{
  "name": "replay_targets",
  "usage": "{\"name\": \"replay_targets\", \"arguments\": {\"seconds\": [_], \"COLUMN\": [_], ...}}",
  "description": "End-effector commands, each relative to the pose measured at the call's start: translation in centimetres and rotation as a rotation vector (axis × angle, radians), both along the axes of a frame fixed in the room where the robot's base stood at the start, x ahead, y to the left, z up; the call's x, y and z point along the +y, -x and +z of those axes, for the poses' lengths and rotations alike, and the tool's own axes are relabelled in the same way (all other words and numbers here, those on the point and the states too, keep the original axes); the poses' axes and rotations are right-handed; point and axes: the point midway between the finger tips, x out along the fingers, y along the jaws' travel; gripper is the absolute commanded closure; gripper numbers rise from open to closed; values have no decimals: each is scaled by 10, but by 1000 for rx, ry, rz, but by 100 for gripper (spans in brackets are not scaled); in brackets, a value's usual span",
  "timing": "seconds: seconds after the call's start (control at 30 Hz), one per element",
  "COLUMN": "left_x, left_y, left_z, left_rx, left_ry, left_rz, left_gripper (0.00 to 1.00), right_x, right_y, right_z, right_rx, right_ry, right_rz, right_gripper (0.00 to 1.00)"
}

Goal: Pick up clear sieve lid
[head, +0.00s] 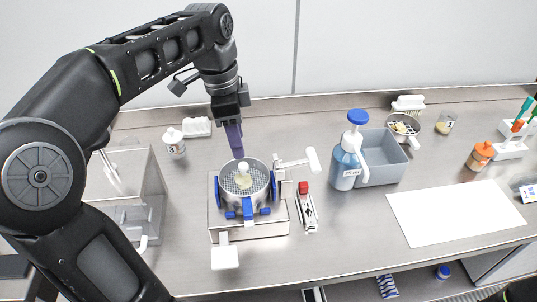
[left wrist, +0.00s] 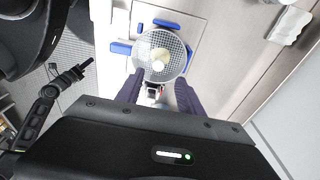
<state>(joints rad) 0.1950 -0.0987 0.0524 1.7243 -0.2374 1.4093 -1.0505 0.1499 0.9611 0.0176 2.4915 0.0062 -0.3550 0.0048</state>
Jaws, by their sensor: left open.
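The clear sieve lid (head: 244,178) sits on top of the round metal sieve drum, with a white knob (head: 243,168) in its middle. The drum stands between blue clamps on a metal machine (head: 273,223). In the left wrist view the lid (left wrist: 172,70) shows as a round meshed disc ahead of the fingers. My left gripper (head: 238,152) is open and empty, just above and behind the lid at its far edge. Its two purple fingers (left wrist: 160,92) are apart in the left wrist view. My right gripper is not in view.
A red-topped tool (head: 306,210) lies right of the machine. A blue-capped wash bottle (head: 345,165) and a grey bin (head: 386,158) stand further right. A small white jar (head: 174,141) is behind left. A white sheet (head: 455,212) lies at the right.

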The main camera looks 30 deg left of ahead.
Motion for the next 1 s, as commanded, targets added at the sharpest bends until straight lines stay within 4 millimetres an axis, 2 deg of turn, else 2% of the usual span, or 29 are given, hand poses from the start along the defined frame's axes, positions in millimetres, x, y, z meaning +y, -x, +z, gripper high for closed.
{"name": "replay_targets", "arguments": {"seconds": [0.3,0.6,0.87,1.0], "left_x": [0,-2,-2,-4], "left_y": [0,-1,-2,-2], "left_z": [-1,-25,-26,-34], "left_rx": [1,1,0,4], "left_ry": [-1,0,0,0], "left_rz": [-1,0,0,0], "left_gripper": [55,55,55,55], "right_x": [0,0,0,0], "right_y": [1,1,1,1], "right_z": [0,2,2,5], "right_rx": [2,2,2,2], "right_ry": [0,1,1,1], "right_rz": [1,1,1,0], "right_gripper": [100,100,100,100]}}
